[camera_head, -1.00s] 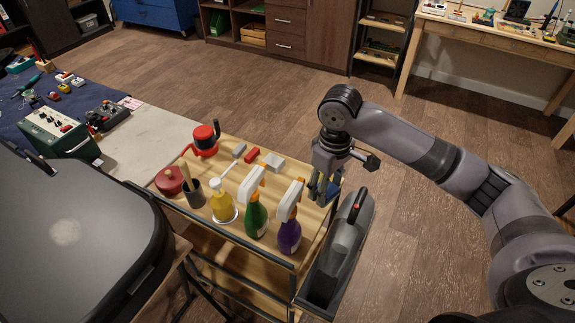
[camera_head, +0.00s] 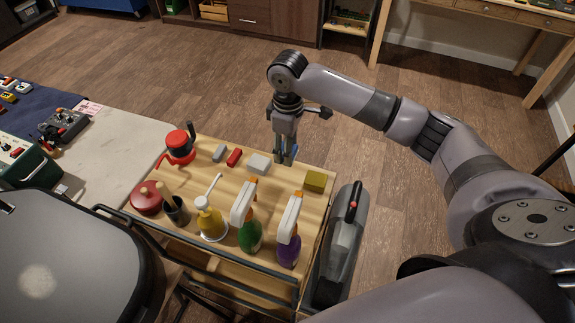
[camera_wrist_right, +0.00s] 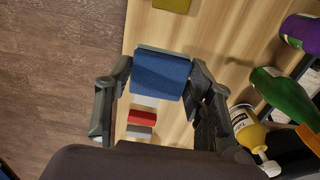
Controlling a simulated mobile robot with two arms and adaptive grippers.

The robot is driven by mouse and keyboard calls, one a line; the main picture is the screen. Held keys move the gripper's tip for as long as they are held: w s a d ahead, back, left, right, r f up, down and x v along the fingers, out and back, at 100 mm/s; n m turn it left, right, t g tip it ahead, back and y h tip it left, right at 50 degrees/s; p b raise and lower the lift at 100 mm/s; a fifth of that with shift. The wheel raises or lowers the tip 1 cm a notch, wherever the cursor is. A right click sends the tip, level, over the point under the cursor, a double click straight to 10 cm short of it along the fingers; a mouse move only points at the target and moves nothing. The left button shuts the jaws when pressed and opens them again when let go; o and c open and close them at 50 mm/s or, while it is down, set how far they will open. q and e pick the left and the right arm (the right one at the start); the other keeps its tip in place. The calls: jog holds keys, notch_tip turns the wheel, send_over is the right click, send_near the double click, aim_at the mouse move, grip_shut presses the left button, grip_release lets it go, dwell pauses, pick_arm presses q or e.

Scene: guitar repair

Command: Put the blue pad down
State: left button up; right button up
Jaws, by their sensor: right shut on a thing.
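My right gripper (camera_head: 286,157) is over the far right edge of the wooden cart top, pointing down. In the right wrist view, its fingers are on both sides of a blue pad (camera_wrist_right: 160,75) and shut on it. In the head view the fingers mostly hide the pad, and I cannot tell whether it touches the cart top. A pale grey block (camera_head: 259,163) lies just left of the gripper. A yellow-green block (camera_head: 315,181) lies to its right; it also shows at the top of the wrist view (camera_wrist_right: 172,4). My left gripper is out of view.
On the cart (camera_head: 208,170) are a red block (camera_head: 234,157), a grey block (camera_head: 218,153), a green spray bottle (camera_head: 249,233), a purple spray bottle (camera_head: 288,246) and a yellow bottle (camera_head: 210,221). A handheld vacuum (camera_head: 342,240) is at the cart's right side.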

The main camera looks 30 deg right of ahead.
notch_tip(320, 180, down, 4)
jog(key=shift+f, duration=0.25)
notch_tip(320, 180, down, 4)
jog(key=shift+r, duration=0.25)
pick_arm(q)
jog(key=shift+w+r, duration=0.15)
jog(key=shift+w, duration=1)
pick_arm(e)
jog(key=shift+f, duration=0.15)
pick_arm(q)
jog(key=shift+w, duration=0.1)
pick_arm(e)
jog(key=o, duration=1)
jog(key=shift+f, duration=0.1)
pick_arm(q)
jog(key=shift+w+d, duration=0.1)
pick_arm(e)
notch_tip(320, 180, up, 12)
jog(key=shift+r, duration=0.15)
